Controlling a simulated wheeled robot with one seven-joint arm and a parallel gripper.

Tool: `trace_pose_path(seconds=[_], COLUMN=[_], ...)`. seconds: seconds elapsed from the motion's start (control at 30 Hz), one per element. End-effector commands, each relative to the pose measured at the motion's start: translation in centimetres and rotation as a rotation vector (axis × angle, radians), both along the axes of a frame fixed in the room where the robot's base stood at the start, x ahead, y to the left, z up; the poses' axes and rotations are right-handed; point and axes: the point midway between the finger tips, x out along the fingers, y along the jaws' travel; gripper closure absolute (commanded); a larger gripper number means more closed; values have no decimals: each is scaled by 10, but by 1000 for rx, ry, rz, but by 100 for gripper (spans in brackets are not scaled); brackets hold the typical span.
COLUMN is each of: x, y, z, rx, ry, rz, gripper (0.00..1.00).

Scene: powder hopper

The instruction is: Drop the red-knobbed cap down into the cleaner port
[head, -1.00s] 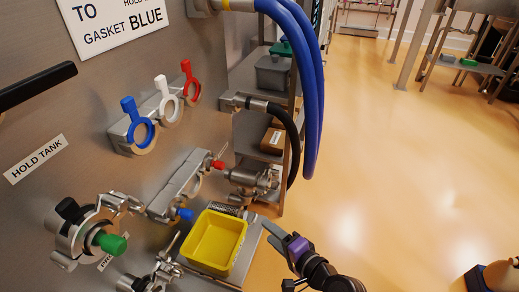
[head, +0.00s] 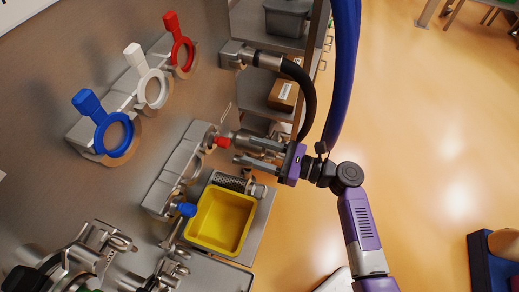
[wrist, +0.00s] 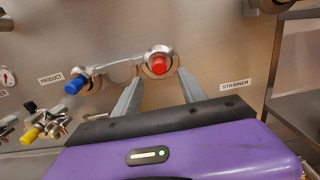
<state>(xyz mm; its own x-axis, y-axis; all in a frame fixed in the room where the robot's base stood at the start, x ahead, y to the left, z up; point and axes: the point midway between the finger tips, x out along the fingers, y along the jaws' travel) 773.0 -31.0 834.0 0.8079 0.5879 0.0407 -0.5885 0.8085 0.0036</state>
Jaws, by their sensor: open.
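The red-knobbed cap (head: 222,141) sits at the right end of a steel bracket on the panel, with its red knob facing out. It also shows in the wrist view (wrist: 158,65), on a round steel rim. My gripper (head: 237,149) is open in front of it. In the wrist view the two grey fingers (wrist: 159,78) stand to the left and right of the cap, slightly below the knob. I cannot tell whether they touch it. No port labelled as the cleaner port is readable.
A blue-knobbed cap (head: 187,209) sits at the bracket's other end. A yellow bin (head: 221,219) stands below on a steel shelf. Blue, white and red ring handles line the panel above. A black hose (head: 302,99) and a thick blue hose (head: 341,80) hang nearby.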

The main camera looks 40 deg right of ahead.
Motion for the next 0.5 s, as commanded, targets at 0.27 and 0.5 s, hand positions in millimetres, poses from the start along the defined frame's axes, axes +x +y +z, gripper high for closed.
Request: trace_pose_path(seconds=[0.27, 0.5], x=[30, 54], y=[22, 40], z=[-1, 4], rx=[-3, -3], ry=[-2, -2], rz=[2, 3], gripper=[51, 51])
